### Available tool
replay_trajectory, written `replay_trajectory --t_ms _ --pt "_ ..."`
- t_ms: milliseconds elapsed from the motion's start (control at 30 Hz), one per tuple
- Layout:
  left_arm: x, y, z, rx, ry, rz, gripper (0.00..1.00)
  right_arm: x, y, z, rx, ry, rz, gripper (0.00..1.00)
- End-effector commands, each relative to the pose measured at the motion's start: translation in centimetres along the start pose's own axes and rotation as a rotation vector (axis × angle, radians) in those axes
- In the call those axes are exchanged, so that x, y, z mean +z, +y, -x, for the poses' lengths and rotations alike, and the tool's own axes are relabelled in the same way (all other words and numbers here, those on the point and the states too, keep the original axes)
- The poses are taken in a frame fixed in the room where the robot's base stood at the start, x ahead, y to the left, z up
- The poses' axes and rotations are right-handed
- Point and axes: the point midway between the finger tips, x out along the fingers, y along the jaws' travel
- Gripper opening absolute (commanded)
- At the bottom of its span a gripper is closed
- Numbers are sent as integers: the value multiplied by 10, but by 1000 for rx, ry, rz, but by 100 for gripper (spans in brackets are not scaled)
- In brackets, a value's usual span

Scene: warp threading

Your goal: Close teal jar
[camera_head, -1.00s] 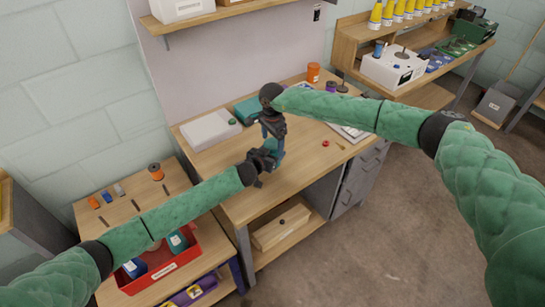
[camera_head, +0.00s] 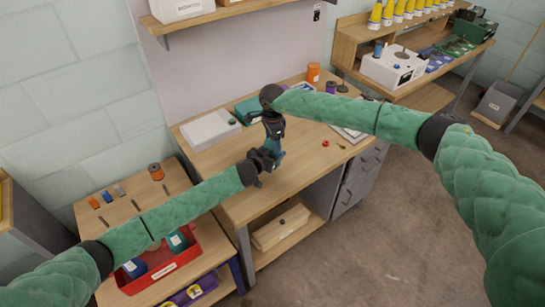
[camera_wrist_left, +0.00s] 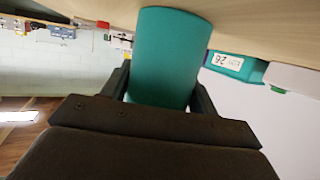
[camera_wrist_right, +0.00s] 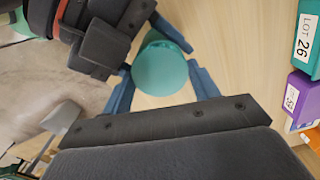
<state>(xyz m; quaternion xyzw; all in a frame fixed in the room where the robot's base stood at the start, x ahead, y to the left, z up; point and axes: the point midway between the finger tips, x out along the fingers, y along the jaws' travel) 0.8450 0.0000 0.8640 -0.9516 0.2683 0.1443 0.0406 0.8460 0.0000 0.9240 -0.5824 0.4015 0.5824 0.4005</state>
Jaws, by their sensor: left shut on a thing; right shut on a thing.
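The teal jar (camera_head: 275,145) stands upright at the bench front, mostly hidden by my grippers in the head view. My left gripper (camera_head: 266,162) is shut around the jar's body from the left; the teal side fills the space between its fingers in the left wrist view (camera_wrist_left: 167,60). My right gripper (camera_head: 273,138) comes from above. Its blue fingers are shut on a round teal lid (camera_wrist_right: 160,70) in the right wrist view. The lid is over the jar, with a teal edge showing beside it. I cannot tell how tightly it sits.
A white box (camera_head: 210,129) and a teal box (camera_head: 248,108) lie at the bench's back left. An orange container (camera_head: 313,72) stands at the back. A small red piece (camera_head: 326,143) lies to the right. Bare wood (camera_head: 303,138) surrounds it.

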Motion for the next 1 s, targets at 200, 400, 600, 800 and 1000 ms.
replay_trajectory --t_ms 200,400,600,800,1000 --pt "0 0 0 1 0 0 0 0 0 0 0 0 -21 33" --pt "0 0 0 1 0 0 0 0 0 0 0 0 -20 78" --pt "0 0 0 1 0 0 0 0 0 0 0 0 -20 82" --pt "0 0 0 0 0 0 0 0 0 5 -1 0 -19 82" --pt "0 0 0 0 0 0 0 0 -1 25 -2 1 -19 82"
